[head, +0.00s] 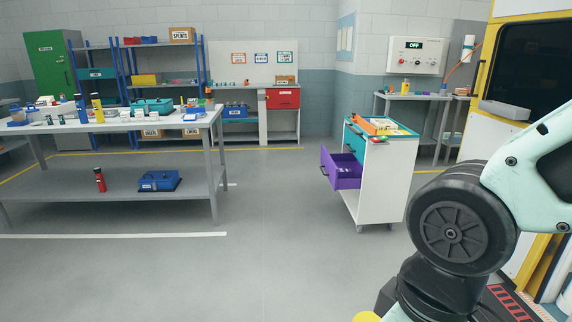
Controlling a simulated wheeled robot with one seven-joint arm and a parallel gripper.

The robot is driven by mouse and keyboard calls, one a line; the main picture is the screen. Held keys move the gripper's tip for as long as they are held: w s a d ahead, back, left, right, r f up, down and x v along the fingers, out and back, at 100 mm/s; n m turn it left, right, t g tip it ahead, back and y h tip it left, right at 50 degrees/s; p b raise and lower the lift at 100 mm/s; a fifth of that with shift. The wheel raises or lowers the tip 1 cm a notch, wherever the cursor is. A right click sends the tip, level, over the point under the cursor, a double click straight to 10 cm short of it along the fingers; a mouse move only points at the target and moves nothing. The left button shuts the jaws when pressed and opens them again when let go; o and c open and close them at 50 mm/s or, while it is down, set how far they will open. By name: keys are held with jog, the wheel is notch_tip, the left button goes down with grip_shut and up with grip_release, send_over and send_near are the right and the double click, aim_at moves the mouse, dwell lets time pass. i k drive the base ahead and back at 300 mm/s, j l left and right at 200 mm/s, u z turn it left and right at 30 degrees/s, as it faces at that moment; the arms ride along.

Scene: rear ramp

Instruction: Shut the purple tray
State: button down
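The purple tray (345,172) is a drawer low in a white wheeled cart (384,182) right of the middle in the head view. It is pulled out toward the left, with a dark handle (325,171) on its front. Something pale lies inside it, too small to make out. A teal drawer (353,140) above it looks shut. My arm fills the right side of the view, nearer than the cart. My gripper is not in view.
A long grey workbench (120,125) with several items stands at the left. Open grey floor (270,230) lies between it and the cart. A yellow-framed vehicle (535,60) stands at the right. Orange and other objects lie on the cart's top (405,129).

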aim_at(345, 165)
jog(key=i, duration=5.05)
